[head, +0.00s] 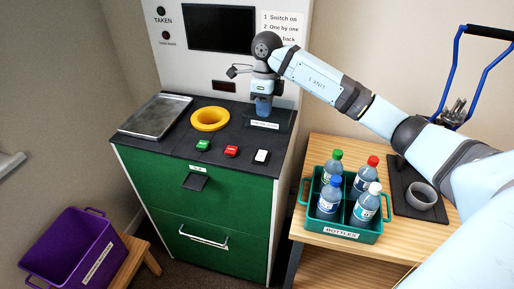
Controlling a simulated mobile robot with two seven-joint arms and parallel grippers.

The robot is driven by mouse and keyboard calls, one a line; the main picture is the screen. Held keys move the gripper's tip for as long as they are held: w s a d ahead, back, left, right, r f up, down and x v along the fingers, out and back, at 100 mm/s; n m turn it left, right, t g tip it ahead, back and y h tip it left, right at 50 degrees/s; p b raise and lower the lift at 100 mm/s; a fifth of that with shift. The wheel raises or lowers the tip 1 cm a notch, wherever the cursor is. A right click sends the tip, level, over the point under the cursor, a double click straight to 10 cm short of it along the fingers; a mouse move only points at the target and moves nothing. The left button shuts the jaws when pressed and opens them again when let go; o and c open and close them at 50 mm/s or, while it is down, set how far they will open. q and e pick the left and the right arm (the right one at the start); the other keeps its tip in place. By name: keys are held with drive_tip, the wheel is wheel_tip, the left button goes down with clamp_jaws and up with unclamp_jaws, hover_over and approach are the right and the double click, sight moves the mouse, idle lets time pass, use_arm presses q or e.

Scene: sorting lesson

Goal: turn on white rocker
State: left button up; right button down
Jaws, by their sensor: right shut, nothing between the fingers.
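The white rocker (262,156) is at the right end of a row on the black top of the green cabinet (196,214). The red rocker (231,151) and the green rocker (203,145) are to its left. My right gripper (263,108) points down behind the white rocker, farther back on the counter near a small label. It is shut and apart from the rocker in the picture. Its fingertips are small and bluish, and their exact height is hard to tell. My left gripper is not in view.
A yellow ring (195,121) and a metal tray (146,121) are at the counter's left. The screen (219,28) on the back panel is dark. A green bottle crate (376,229) stands on the wooden table at right. A purple bin (54,242) is at lower left.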

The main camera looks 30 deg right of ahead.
sight(261, 157)
drive_tip(key=f+p, duration=0.1)
drive_tip(key=f, duration=0.3)
drive_tip(key=a+f+p, duration=0.1)
drive_tip(key=f, duration=0.3)
drive_tip(key=s+f+p, duration=0.1)
drive_tip(key=f, duration=0.4)
drive_tip(key=shift+s+a+f+p, duration=0.1)
drive_tip(key=shift+a+p, duration=0.2)
drive_tip(key=shift+f, duration=0.35)
drive_tip(key=shift+s+f+b, duration=0.1)
drive_tip(key=shift+f+b, duration=0.3)
drive_tip(key=shift+b, duration=0.25)
drive_tip(key=shift+s+a+f+t+h+b, duration=0.1)
drive_tip(key=shift+t+h+b, duration=0.25)
drive_tip(key=shift+t+h, duration=0.05)
drive_tip(key=shift+a, duration=0.1)
